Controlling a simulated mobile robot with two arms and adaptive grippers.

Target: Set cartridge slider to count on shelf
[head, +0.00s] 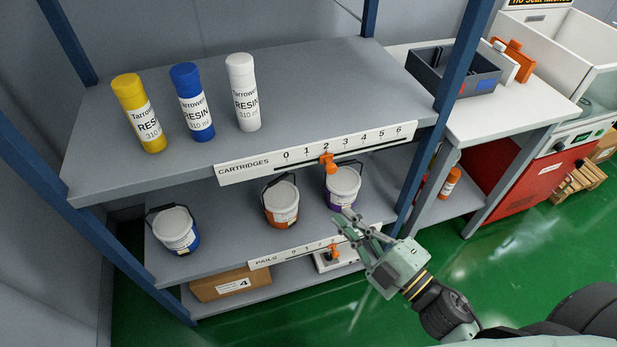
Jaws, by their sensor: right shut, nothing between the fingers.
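The cartridge slider is an orange knob (328,164) on the white CARTRIDGES scale strip (243,171) along the upper shelf's front edge. It sits below the 2 on a scale from 0 to 6. On the upper shelf (185,165) stand three upright resin cartridges: a yellow one (139,117), a blue one (192,106) and a white one (243,95). My right gripper (346,221) is shut and empty, below and slightly right of the knob, apart from it, in front of the lower shelf. My left gripper is not in view.
Lidded pails stand on the middle shelf: blue (178,235), orange (281,205) and purple (341,187). Its PAILS strip (264,263) has another orange knob (333,249), near my gripper. A blue post (433,130) bounds the rack at right. Open green floor (500,240) lies there.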

